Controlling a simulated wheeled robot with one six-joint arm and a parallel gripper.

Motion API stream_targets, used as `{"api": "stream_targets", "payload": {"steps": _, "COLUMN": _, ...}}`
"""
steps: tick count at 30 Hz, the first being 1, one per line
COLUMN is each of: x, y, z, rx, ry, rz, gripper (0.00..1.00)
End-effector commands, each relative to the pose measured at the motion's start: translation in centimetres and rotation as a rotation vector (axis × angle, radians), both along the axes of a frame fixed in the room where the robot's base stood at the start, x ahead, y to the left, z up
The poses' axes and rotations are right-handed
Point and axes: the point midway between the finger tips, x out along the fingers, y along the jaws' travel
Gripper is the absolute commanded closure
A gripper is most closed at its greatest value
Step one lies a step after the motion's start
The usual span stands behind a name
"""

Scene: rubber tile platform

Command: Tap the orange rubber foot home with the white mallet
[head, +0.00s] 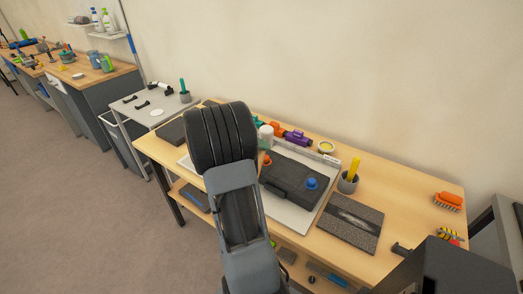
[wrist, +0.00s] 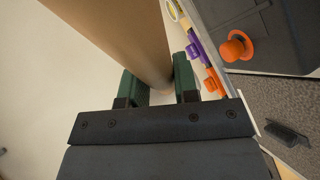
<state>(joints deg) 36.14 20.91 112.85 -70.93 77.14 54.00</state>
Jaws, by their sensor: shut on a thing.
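The orange rubber foot (head: 267,160) stands at the left corner of a dark case (head: 290,176). It also shows at the upper right of the wrist view (wrist: 234,47), as a round knob with a wider rim. My gripper (wrist: 155,75) is shut, its green fingers on either side of a thick tan shaft (wrist: 125,35), which looks like the mallet's handle. A white cylinder (head: 266,132) beside my arm, behind the case, may be the mallet's head. The gripper is hidden behind my arm in the head view. I cannot tell the gap between mallet and foot.
A blue foot (head: 310,183) is on the case's near right corner. A grey cup (head: 347,185) with a yellow handle stands right of it. A dark textured mat (head: 351,222) lies in front. Purple (head: 296,137) and orange items and a tape roll (head: 326,147) lie behind the case.

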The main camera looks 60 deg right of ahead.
Motion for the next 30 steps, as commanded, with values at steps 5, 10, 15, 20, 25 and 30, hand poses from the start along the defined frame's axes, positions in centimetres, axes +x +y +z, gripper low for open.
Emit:
{"api": "stream_targets", "payload": {"steps": 5, "x": 0.0, "y": 0.0, "z": 0.1, "rx": -0.002, "ry": 0.000, "rz": 0.000, "gripper": 1.00}}
{"api": "stream_targets", "payload": {"steps": 10, "x": 0.0, "y": 0.0, "z": -0.8, "rx": -0.002, "ry": 0.000, "rz": 0.000, "gripper": 1.00}}
{"api": "stream_targets", "payload": {"steps": 15, "x": 0.0, "y": 0.0, "z": -3.5, "rx": -0.002, "ry": 0.000, "rz": 0.000, "gripper": 1.00}}
{"api": "stream_targets", "payload": {"steps": 20, "x": 0.0, "y": 0.0, "z": -7.0, "rx": -0.002, "ry": 0.000, "rz": 0.000, "gripper": 1.00}}
{"api": "stream_targets", "payload": {"steps": 25, "x": 0.0, "y": 0.0, "z": -5.5, "rx": 0.000, "ry": 0.000, "rz": 0.001, "gripper": 1.00}}
{"api": "stream_targets", "payload": {"steps": 30, "x": 0.0, "y": 0.0, "z": -3.4, "rx": -0.003, "ry": -0.002, "rz": 0.000, "gripper": 1.00}}
